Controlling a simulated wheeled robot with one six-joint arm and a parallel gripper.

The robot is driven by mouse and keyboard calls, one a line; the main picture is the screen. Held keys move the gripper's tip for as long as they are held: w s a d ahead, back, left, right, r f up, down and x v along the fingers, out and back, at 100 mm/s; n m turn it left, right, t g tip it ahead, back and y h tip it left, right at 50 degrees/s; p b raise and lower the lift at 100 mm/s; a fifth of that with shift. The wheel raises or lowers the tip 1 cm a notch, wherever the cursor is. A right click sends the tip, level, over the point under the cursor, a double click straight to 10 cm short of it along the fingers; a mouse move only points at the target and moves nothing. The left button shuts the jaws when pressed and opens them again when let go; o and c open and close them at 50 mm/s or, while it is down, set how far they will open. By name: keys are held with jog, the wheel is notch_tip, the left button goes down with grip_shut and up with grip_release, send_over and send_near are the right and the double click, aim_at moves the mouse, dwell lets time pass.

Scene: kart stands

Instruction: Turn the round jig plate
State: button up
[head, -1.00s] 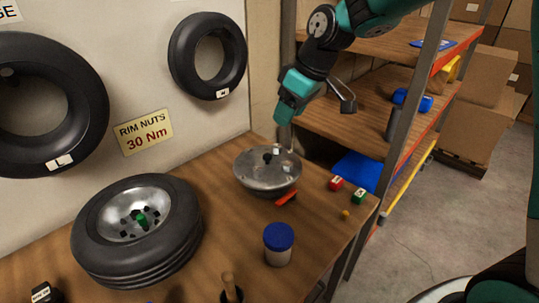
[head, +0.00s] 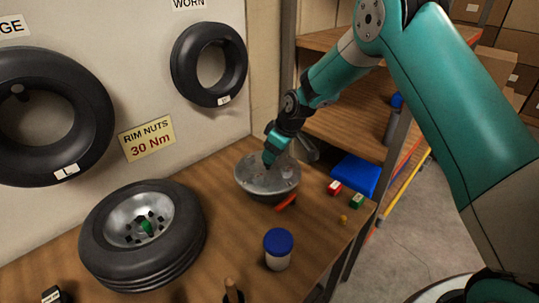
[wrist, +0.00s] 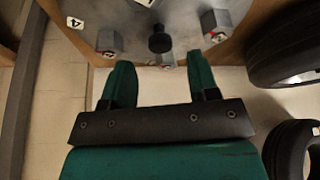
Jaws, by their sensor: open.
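The round jig plate (head: 250,184) is a grey metal disc on a round base, near the back right corner of the wooden bench. My gripper (head: 269,158) is above it and covers part of its top. The wrist view shows the plate (wrist: 125,20) at the top, with a dark round knob (wrist: 159,40) and several grey blocks, some with number labels. My gripper (wrist: 160,62) is open there, its two green fingers apart on either side of the knob's line, short of the knob. Contact cannot be told. A red marker (head: 286,203) sits at the plate's front edge.
A tyre on a rim (head: 143,238) lies at left. A blue-lidded jar (head: 278,250) stands in front of the plate. A red cube (head: 335,188), a green cube (head: 356,201) and a small yellow piece (head: 343,219) lie right. A shelf rack stands behind.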

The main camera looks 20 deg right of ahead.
aim_at(268, 167)
jog(key=shift+p+x, duration=0.3)
jog(key=shift+x, duration=1.55)
grip_shut()
jog(key=shift+d, duration=0.15)
